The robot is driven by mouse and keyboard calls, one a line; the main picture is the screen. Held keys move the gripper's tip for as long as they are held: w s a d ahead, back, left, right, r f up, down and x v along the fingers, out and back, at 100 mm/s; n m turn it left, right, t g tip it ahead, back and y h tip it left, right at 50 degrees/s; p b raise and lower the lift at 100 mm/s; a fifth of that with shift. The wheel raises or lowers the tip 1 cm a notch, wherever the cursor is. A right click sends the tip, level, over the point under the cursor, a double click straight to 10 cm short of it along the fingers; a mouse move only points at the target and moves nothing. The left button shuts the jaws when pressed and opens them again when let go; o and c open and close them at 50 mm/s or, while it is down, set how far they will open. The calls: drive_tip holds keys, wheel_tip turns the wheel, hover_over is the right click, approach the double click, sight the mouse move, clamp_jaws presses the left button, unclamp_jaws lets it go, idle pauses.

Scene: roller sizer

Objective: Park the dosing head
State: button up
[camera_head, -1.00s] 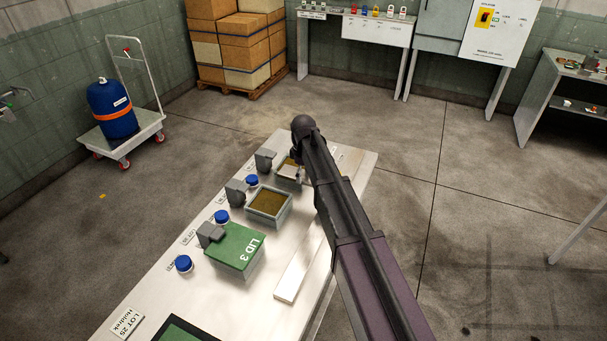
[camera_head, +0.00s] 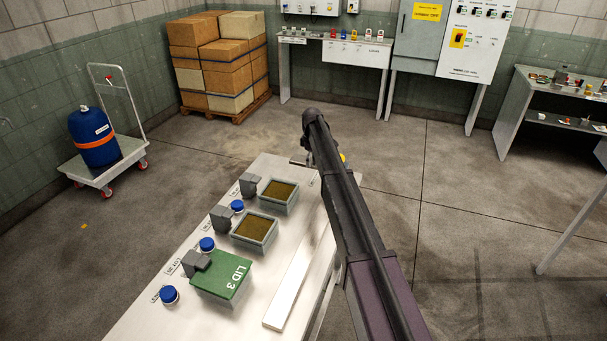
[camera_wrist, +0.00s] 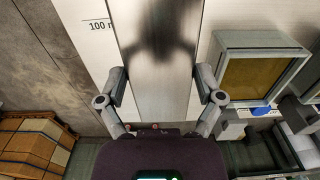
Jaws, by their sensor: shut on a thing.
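My gripper (camera_wrist: 159,82) is at the far end of the steel bench (camera_head: 150,325), past the farthest open box. Its two fingers stand wide apart, one along each side of a smooth metal surface (camera_wrist: 158,50) that fills the gap. I take the held thing to be the dosing head, but its outline is unclear. In the head view my arm hides most of it. The farthest open box (camera_head: 292,203) holds brown material; in the wrist view its rim (camera_wrist: 228,72) is right of the fingers.
A second open box (camera_head: 262,250) and a green-lidded box marked LID 3 (camera_head: 222,276) stand nearer, beside grey blocks and blue caps. A long metal strip (camera_head: 292,290) lies along the bench's right side. A trolley with a blue drum (camera_head: 93,138) and stacked cartons (camera_head: 220,55) stand behind.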

drive_tip(key=w, duration=0.2)
drive_tip(key=w+d, duration=0.1)
drive_tip(key=w, duration=0.1)
drive_tip(key=w+d, duration=0.1)
drive_tip(key=shift+w, duration=0.4)
drive_tip(key=o, duration=1.1)
drive_tip(key=shift+w, duration=0.1)
drive_tip(key=shift+c, duration=0.2)
drive_tip(key=shift+d, duration=0.1)
drive_tip(key=shift+r, duration=0.2)
wheel_tip(320, 180, up, 16)
drive_tip(key=p, duration=1.6)
drive_tip(key=shift+f, duration=0.25)
